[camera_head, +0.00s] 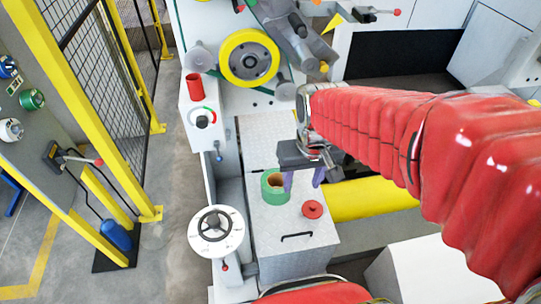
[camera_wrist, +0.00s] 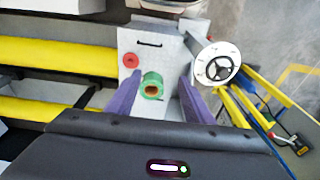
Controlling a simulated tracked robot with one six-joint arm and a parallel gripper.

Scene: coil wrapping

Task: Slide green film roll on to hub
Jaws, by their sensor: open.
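The green film roll (camera_head: 273,190) stands on end on a grey metal box top, with its tan core opening facing up. It also shows in the wrist view (camera_wrist: 152,86), between the purple fingers. My gripper (camera_head: 303,182) is open and empty. In the head view its purple fingers are just right of the roll; in the wrist view (camera_wrist: 159,80) they spread to either side of it. I cannot tell their exact height. Grey round spindles, one at upper left (camera_head: 199,57) and one lower right (camera_head: 286,90), sit on the machine face; which is the hub I cannot tell.
A white handwheel (camera_head: 216,230) stands to the left. A large yellow wheel (camera_head: 249,58) and a red cylinder (camera_head: 194,86) are at the back. A yellow roller (camera_head: 372,197) lies right of the box.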

